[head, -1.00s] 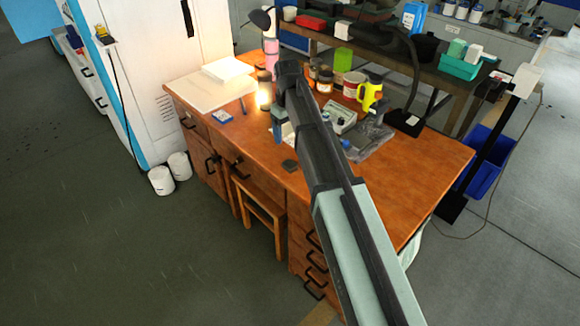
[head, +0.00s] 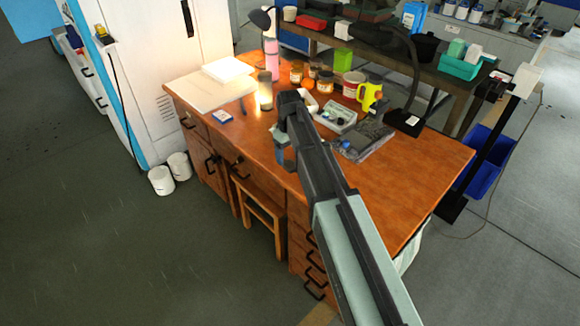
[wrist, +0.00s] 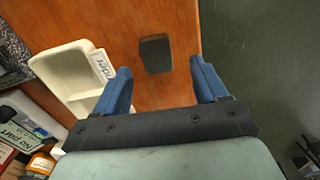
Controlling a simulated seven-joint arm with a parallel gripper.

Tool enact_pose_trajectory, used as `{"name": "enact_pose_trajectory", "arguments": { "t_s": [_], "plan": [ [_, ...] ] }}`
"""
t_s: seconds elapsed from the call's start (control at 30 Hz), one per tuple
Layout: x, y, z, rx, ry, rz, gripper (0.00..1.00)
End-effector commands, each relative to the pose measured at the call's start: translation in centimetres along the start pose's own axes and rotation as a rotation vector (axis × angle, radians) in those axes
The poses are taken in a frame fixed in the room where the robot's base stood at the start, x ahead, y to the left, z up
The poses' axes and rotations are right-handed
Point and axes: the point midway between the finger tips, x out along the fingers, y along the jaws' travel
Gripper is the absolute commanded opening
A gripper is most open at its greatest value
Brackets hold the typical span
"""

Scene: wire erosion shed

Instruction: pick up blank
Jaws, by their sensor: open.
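The blank appears to be the small dark grey block (wrist: 155,54) lying flat on the wooden desk, in the upper middle of the wrist view. My gripper (wrist: 159,68) is open and empty, with its two blue fingers spread to either side below the block in the picture. The block lies ahead of the gap between the fingertips, and they do not appear to touch it. In the head view my gripper (head: 284,150) hangs over the desk's near edge and hides the block.
A cream tray with a label (wrist: 62,82) lies left of the fingers in the wrist view. The desk's right side is clear.

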Motion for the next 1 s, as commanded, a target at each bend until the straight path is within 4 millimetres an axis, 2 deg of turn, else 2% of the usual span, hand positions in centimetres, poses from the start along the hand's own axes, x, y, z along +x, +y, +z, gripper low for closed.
{"name": "enact_pose_trajectory", "arguments": {
  "t_s": [0.3, 0.6, 1.0],
  "plan": [
    [3.8, 0.4, 0.1, 0.0, -0.001, 0.0, 0.72],
    [4.2, 0.4, 0.1, 0.0, 0.0, 0.001, 0.72],
    [4.2, 0.4, 0.1, 0.0, 0.0, 0.0, 0.34]
  ]
}}
